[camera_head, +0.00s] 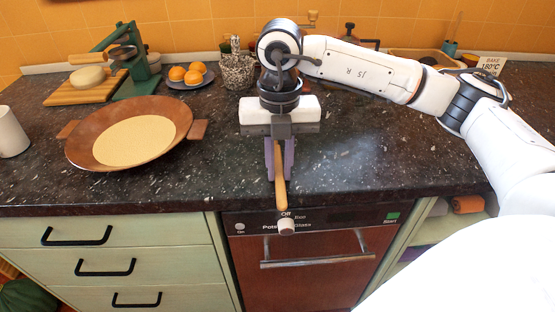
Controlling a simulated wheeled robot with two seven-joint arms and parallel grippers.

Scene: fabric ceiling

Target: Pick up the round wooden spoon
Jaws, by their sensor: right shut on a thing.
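My right gripper (279,162) reaches in from the right over the middle of the counter, pointing down. Its two purple-grey fingers are shut on the wooden spoon (281,190). The spoon's tan wooden length hangs toward the counter's front edge, in front of the dishwasher panel. The rest of the spoon is hidden behind the fingers and the gripper body. I cannot tell whether the spoon still touches the counter. My left gripper is not in view.
A wide wooden bowl (83,150) with pale contents stands left on the dark counter (360,150). Behind are a green press (139,75), a plate of oranges (188,76) and a speckled pot (238,70). A white mug (10,133) stands far left. The counter right of the gripper is clear.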

